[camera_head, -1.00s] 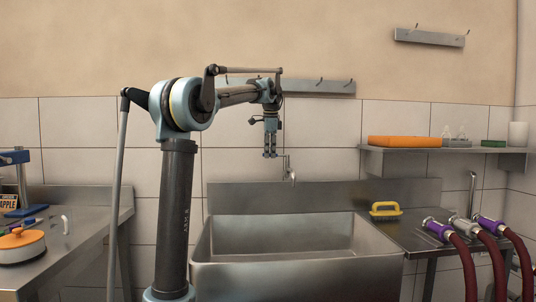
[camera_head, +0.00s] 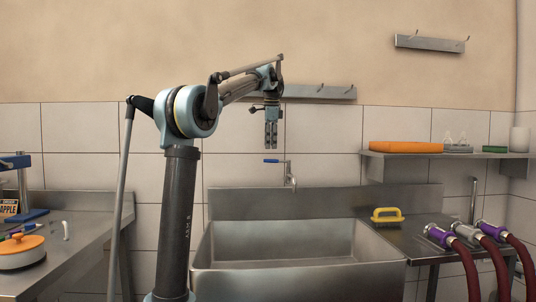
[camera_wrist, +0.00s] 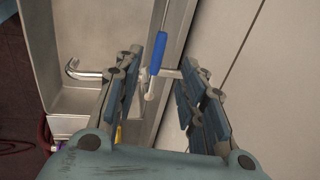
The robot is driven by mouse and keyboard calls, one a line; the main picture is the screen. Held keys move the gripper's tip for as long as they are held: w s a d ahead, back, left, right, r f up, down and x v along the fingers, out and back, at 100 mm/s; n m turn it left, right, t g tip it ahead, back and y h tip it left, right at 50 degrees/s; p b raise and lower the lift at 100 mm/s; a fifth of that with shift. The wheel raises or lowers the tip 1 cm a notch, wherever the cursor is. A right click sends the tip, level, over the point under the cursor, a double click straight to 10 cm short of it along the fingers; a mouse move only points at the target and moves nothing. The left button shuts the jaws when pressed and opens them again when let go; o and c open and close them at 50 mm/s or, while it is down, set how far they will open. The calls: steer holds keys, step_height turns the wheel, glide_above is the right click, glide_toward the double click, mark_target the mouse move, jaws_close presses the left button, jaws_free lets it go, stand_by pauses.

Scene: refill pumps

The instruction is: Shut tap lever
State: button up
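The tap (camera_head: 290,178) stands at the back wall above the sink. Its blue tap lever (camera_head: 271,160) points to the left, roughly level, in the head view. In the wrist view the blue lever (camera_wrist: 158,53) shows between my fingers, in line with the gap, and the metal spout (camera_wrist: 85,71) lies to the left. My gripper (camera_head: 271,146) points down just above the lever, apart from it in the head view. The wrist view shows its two fingers (camera_wrist: 162,68) spread, with nothing held between them.
A steel sink (camera_head: 300,277) lies below the tap. A yellow brush (camera_head: 387,214) and purple-ended hoses (camera_head: 438,236) are on the right counter. A shelf (camera_head: 440,155) and a hook rail (camera_head: 320,91) are on the wall. An orange-lidded pot (camera_head: 20,250) stands at left.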

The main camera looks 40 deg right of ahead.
steer(key=shift+s+a+r, duration=0.15)
steer(key=shift+s+r, duration=0.05)
steer(key=shift+r, duration=1)
steer(key=shift+s+a+r, duration=0.1)
steer(key=shift+s+r, duration=0.05)
steer(key=shift+r, duration=1.05)
steer(key=shift+a, duration=0.1)
steer(key=w+a+f+n, duration=0.3)
steer(key=a+f, duration=0.1)
steer(key=a, duration=0.6)
steer(key=w+a+f+n, duration=0.4)
steer(key=a, duration=0.5)
steer(key=s+a+f+n, duration=0.1)
steer(key=a+f+n, duration=0.2)
steer(key=a+f, duration=0.35)
steer(key=s+a+f+n, duration=0.1)
steer(key=a+f+n, duration=0.25)
steer(key=a, duration=0.65)
steer(key=s+a+f+n, duration=0.4)
steer(key=s+a+f, duration=0.2)
steer(key=f, duration=0.5)
steer(key=s+a+f+n, duration=0.4)
steer(key=s+a+f, duration=0.2)
steer(key=f, duration=0.5)
steer(key=s+a+f+n+y, duration=0.1)
steer(key=s+a+f+n, duration=0.3)
steer(key=s+a+f, duration=0.3)
step_height(320, 180, down, 4)
steer(key=shift+a+f, duration=0.1)
steer(key=shift+a, duration=0.55)
